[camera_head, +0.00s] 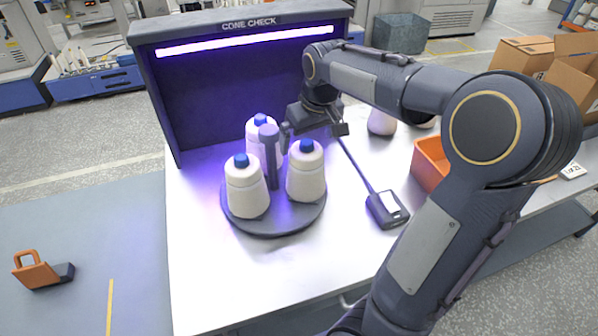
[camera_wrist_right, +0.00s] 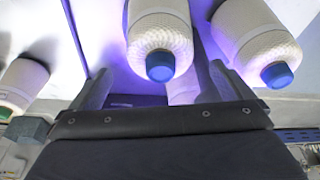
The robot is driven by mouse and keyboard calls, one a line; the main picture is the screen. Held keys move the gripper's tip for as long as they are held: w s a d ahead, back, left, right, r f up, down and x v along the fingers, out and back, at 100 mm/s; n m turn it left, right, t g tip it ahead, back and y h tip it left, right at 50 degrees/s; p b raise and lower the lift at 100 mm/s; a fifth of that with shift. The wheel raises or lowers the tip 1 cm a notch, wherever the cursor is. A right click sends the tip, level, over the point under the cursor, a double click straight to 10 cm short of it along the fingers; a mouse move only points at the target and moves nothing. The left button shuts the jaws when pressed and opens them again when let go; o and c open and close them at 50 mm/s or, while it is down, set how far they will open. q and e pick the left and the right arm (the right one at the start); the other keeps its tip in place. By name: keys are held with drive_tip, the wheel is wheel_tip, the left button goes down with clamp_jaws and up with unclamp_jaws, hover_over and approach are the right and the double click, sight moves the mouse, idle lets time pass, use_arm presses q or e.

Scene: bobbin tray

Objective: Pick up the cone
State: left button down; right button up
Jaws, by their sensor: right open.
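Three cream cones with blue tops stand on a round dark tray (camera_head: 275,228) around a dark central post (camera_head: 269,175): a front left cone (camera_head: 246,190), a right cone (camera_head: 306,175) and a back cone (camera_head: 254,135). My right gripper (camera_head: 308,130) is open and empty, just behind the right cone and right of the back cone. In the right wrist view a cone (camera_wrist_right: 160,35) shows beyond the open fingers, roughly in line with the gap; I cannot tell if it is between them. Another cone (camera_wrist_right: 255,40) is to its right. My left gripper is not in view.
A dark booth (camera_head: 225,90) with a lit purple strip stands behind the tray on the white table (camera_head: 205,285). Another cone (camera_head: 381,122) stands at the back right. A dark device (camera_head: 387,210) and an orange bin (camera_head: 428,165) lie to the right. The table's front left is clear.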

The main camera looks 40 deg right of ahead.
sight(306, 154)
drive_tip(key=x, duration=0.2)
drive_tip(key=s+x, duration=0.1)
drive_tip(key=x, duration=0.1)
drive_tip(key=shift+w+a+f, duration=0.1)
drive_tip(key=shift+f, duration=0.4)
drive_tip(key=shift+w+f, duration=0.25)
drive_tip(key=shift+f, duration=0.25)
drive_tip(key=c, duration=1.5)
drive_tip(key=shift+c, duration=0.2)
drive_tip(key=shift+r, duration=0.1)
wheel_tip(306, 154, up, 28)
drive_tip(key=p, duration=0.3)
